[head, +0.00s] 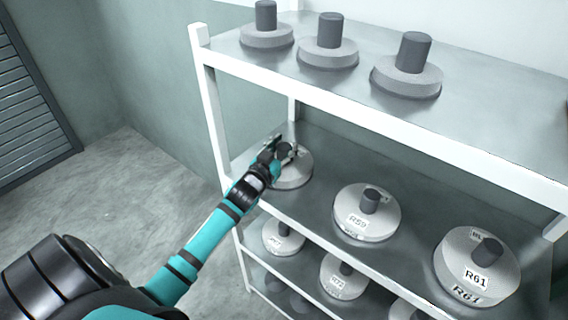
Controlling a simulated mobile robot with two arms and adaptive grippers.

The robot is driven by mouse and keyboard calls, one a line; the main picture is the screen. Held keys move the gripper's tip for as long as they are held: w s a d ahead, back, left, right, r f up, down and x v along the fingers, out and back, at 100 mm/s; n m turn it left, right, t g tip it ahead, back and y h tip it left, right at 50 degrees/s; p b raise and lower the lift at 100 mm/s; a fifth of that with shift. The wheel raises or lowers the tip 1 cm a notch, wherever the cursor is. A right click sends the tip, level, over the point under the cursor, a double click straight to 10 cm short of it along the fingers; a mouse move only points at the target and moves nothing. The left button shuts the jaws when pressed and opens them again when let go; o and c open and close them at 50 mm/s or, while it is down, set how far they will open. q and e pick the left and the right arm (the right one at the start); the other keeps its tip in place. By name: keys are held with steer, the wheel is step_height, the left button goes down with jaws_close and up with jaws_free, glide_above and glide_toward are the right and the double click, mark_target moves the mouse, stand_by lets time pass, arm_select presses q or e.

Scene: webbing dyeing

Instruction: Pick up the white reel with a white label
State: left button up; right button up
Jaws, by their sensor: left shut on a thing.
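A pale reel (294,174) stands at the left end of the shelf rack's second level, partly hidden behind my left gripper. My left gripper (284,148) is at the top of this reel and shut on its grey core. Any label on this reel is too small or hidden to read. To its right on the same level are a white reel with a white label reading about R59 (366,214) and a larger pale reel labelled R61 (476,265). My right gripper is not in view.
Several grey reels (406,78) stand on the top shelf. Lower shelves hold more labelled reels (343,276). The white rack post (214,110) and the top shelf's front edge (380,119) are close to my left arm. The floor (120,200) at left is clear.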

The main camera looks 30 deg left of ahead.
arm_select(q)
jaws_close()
steer(key=shift+r, duration=0.25)
